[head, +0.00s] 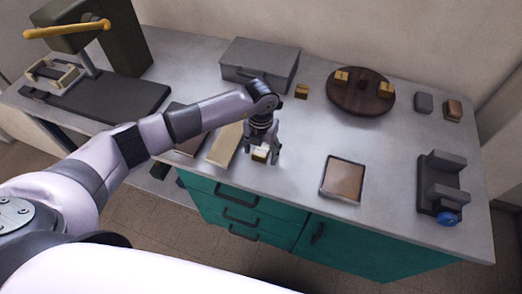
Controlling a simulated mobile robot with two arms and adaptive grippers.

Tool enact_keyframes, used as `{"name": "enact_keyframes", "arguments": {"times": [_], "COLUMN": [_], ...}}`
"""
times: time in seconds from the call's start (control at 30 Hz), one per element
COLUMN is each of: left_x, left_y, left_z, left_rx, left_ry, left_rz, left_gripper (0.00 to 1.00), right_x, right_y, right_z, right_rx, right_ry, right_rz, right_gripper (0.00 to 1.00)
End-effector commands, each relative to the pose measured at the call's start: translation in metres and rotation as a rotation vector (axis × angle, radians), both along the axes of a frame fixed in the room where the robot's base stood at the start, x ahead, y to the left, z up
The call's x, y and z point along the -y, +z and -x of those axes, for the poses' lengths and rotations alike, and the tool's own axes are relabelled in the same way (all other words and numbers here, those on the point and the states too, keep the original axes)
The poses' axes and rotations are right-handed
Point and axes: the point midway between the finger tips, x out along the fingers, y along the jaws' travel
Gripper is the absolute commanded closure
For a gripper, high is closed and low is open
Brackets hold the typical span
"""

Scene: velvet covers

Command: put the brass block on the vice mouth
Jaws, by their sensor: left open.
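My left gripper (262,155) points down over the table, with its fingers open on either side of a small pale block (260,154). I cannot tell whether the fingers touch this block. The dark grey vice (436,197) stands at the right of the table, with two raised jaws, a gap between them and a blue knob at its front. Small brass-coloured blocks sit on the round dark wooden board (350,103): one at its left (341,77) and one at its right (386,89). Another brass-brown block (301,91) stands left of the board. My right gripper is out of view.
A shallow tray (342,180) lies between gripper and vice. A grey metal box (260,64) stands at the back. A pale flat board (225,145) lies left of my gripper. A press with a yellow handle (68,29) stands at far left. Two small items (424,102) sit back right.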

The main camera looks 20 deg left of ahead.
Motion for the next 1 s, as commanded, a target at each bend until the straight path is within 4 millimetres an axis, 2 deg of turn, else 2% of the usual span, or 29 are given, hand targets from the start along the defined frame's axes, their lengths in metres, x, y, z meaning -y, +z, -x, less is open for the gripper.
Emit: {"name": "enact_keyframes", "arguments": {"times": [0.2, 1.0], "left_x": [-0.0001, -0.0001], "left_y": [-0.0011, -0.0005], "left_z": [-0.0003, -0.0004], "left_rx": [0.001, 0.001], "left_ry": [0.000, 0.000], "left_rz": [0.000, 0.000], "left_gripper": [0.38, 0.92], "right_x": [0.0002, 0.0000], "right_y": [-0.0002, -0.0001], "right_z": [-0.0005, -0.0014], "right_rx": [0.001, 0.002], "right_ry": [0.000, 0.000], "right_rz": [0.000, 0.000], "right_gripper": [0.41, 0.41]}}
